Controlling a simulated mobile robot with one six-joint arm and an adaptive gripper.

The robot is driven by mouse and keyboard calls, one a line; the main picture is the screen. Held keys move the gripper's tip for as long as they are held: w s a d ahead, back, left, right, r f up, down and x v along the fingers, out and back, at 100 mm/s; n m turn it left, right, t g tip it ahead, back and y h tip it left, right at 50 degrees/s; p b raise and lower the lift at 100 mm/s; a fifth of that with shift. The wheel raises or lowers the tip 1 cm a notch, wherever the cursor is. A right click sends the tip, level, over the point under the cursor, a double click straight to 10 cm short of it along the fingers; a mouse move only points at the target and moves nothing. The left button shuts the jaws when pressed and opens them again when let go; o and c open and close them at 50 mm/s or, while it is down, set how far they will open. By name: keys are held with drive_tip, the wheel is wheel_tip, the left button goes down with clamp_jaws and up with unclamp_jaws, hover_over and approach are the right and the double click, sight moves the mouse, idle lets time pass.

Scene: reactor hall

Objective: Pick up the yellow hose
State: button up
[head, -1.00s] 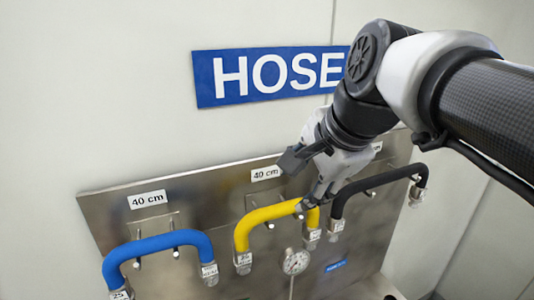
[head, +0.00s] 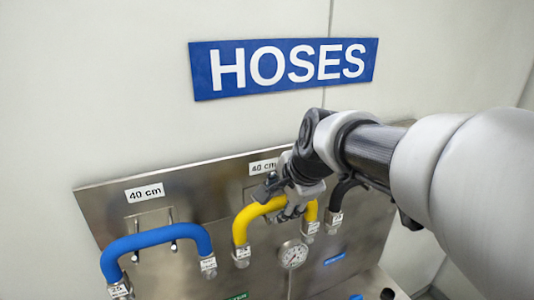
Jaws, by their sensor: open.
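The yellow hose (head: 247,214) hangs as an arch on the metal panel, in the middle between a blue and a black hose, with metal fittings at both ends. My gripper (head: 277,203) is at the top right part of the yellow arch. Its fingers overlap the hose in the picture and are open. I cannot tell whether they touch the hose. The gripper hides part of the arch and the pegs behind it.
The blue hose (head: 155,241) hangs at the left and the black hose (head: 338,196) at the right, partly behind my arm. A blue HOSES sign (head: 284,67) is on the wall above the metal panel (head: 110,205).

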drive_tip(key=x, duration=0.3)
drive_tip(key=shift+w, duration=0.1)
drive_tip(key=shift+c, duration=0.3)
clamp_jaws()
